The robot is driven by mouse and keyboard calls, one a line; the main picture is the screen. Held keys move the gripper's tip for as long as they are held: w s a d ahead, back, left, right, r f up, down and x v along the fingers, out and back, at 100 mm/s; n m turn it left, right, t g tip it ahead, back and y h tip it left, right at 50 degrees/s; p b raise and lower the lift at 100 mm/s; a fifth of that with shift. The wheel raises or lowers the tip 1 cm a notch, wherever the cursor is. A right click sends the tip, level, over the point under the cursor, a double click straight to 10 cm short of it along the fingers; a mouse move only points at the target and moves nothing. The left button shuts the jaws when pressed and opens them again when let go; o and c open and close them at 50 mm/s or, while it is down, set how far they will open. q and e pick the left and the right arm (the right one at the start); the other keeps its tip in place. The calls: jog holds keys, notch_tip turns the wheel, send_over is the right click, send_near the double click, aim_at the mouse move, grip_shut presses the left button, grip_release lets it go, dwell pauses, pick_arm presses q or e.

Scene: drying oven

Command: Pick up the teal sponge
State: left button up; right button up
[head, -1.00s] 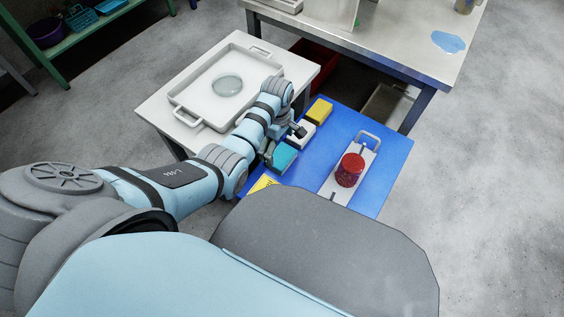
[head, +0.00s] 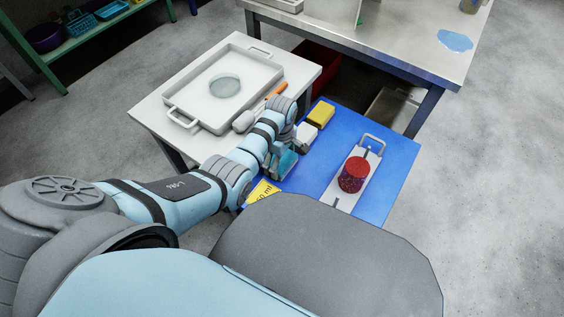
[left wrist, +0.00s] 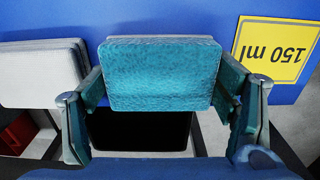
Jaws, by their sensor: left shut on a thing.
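The teal sponge (left wrist: 160,75) is a rounded block, seen large in the left wrist view between my left gripper's two fingers. In the head view the sponge (head: 288,163) shows only in part, behind my left gripper (head: 283,160). The left gripper (left wrist: 160,110) is shut on the sponge, with a finger at each side of it. The sponge is over the left edge of the blue board; I cannot tell whether it is clear of the surface. My right gripper is in neither view.
A white sponge (head: 307,133) and a yellow sponge (head: 321,113) lie beside it on the blue table (head: 330,150). A "150 ml" label (left wrist: 273,50) lies nearby. A white tray (head: 190,85) is on the left table.

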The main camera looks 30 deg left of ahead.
pick_arm(q)
jog(key=shift+r, duration=0.3)
notch_tip(320, 180, up, 5)
jog(key=p, duration=0.4)
notch_tip(320, 180, up, 3)
jog(key=shift+f+p, duration=0.1)
jog(key=shift+p, duration=0.85)
notch_tip(320, 180, up, 12)
jog(key=p, duration=0.5)
jog(key=shift+f, duration=0.2)
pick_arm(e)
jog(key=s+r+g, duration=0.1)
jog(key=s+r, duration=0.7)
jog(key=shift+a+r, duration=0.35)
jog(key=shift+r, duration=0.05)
